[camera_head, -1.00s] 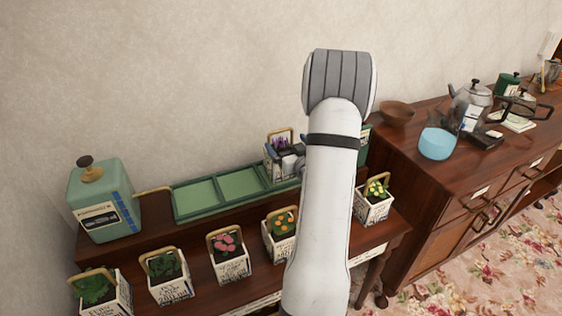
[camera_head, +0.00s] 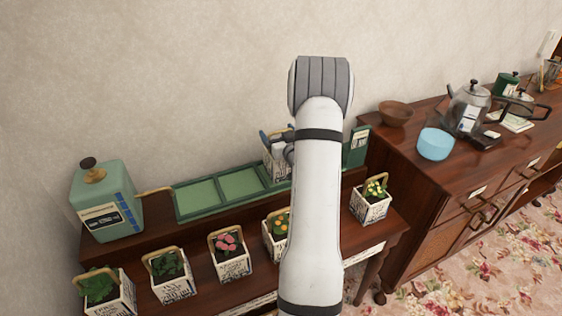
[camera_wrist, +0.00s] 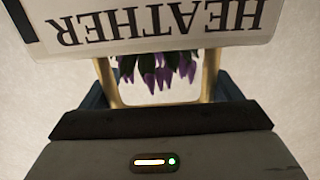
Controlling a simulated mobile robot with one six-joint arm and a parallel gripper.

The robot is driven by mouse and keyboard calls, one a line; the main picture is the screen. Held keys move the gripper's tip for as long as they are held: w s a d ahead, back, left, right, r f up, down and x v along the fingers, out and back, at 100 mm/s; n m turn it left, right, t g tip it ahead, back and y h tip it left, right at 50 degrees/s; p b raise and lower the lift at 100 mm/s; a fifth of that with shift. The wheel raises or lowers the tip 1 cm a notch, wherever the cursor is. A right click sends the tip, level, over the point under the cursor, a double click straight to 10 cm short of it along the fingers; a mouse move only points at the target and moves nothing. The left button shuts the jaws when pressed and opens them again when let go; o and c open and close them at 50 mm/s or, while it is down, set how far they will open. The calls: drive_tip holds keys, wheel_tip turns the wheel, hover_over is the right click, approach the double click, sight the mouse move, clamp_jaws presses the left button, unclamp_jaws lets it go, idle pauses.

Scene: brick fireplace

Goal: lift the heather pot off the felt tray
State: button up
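The heather pot (camera_head: 278,167) is a white square planter with lettering and a gold hoop handle. It stands at the green felt tray (camera_head: 240,185), to the right of two empty compartments; my arm hides part of it. In the wrist view the pot (camera_wrist: 150,30) shows its HEATHER label upside down, with purple flowers below it between the handle's posts. My gripper (camera_wrist: 158,95) has a blue finger against the outside of each post and looks shut on the handle. I cannot tell whether the pot's base touches the tray.
A teal canister (camera_head: 103,205) stands left of the tray. Several planters line the front, including pink (camera_head: 230,258), orange (camera_head: 275,237) and yellow-flowered (camera_head: 370,203) ones. On the right sideboard are a brown bowl (camera_head: 395,113), a blue bowl (camera_head: 434,144) and a kettle (camera_head: 467,110).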

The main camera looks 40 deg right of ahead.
drive_tip(key=c, duration=1)
drive_tip(key=shift+c, duration=0.8)
drive_tip(key=shift+r, duration=0.15)
